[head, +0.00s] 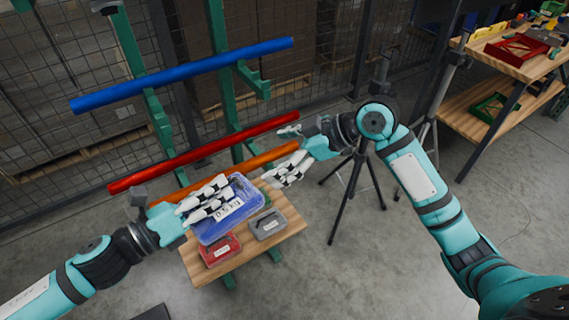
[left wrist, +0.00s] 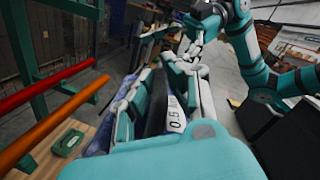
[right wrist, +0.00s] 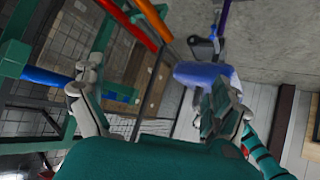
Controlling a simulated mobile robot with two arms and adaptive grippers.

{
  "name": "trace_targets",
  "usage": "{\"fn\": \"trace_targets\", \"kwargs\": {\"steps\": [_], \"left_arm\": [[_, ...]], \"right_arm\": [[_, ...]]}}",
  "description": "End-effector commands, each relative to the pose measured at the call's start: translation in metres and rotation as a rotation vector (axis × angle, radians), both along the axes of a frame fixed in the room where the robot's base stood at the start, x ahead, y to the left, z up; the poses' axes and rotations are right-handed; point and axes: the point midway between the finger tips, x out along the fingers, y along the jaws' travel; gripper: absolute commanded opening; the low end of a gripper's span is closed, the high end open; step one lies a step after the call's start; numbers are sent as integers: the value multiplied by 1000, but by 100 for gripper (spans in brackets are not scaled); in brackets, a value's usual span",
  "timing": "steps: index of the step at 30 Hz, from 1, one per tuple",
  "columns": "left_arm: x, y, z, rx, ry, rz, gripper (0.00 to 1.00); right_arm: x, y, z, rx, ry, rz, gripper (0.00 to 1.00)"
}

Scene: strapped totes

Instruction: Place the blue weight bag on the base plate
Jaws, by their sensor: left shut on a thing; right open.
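The blue weight bag (head: 230,224) carries a white "0.5 KG" label. My left gripper (head: 206,199) is shut on it and holds it above the low wooden plate of the rack, hiding part of that plate. Blue parts of the bag also show in the left wrist view (left wrist: 97,143).
A green rack behind the bag bears a blue bar (head: 185,74), a red bar (head: 205,151) and an orange bar (head: 225,170). A black tripod (head: 358,165) stands to the right. A wooden workbench (head: 512,62) with trays stands far right.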

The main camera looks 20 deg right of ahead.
Motion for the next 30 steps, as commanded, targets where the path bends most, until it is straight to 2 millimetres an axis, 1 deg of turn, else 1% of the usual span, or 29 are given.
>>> {"fn": "trace_targets", "kwargs": {"steps": [1, 3, 6, 7, 9, 11, 13, 17, 30], "left_arm": [[0, 0, 2, -2, -3, -1, 0], [0, 0, 2, -2, -3, -1, 0], [0, 0, 2, -3, -2, -1, 0], [0, 0, 2, -3, -2, -1, 0], [0, 0, 2, -2, -3, -1, 0], [0, 0, 2, -2, -3, -1, 0], [0, 0, 2, -2, -3, -1, 0], [0, 0, 2, -3, -2, -1, 0], [0, 0, 2, -3, -2, -1, 0]], "right_arm": [[-16, 6, 22, -26, -45, 76, 100], [-39, 12, 42, -63, -90, 174, 100], [-67, 16, 61, -112, -141, 289, 100], [-74, 17, 64, -126, -153, 316, 100], [-87, 18, 70, -151, -174, 366, 100], [-93, 19, 73, -163, -184, 391, 100], [-97, 21, 72, -172, -189, 409, 100], [-96, 30, 64, -170, -189, 415, 100], [-79, 87, 11, -167, -188, 410, 100]]}}
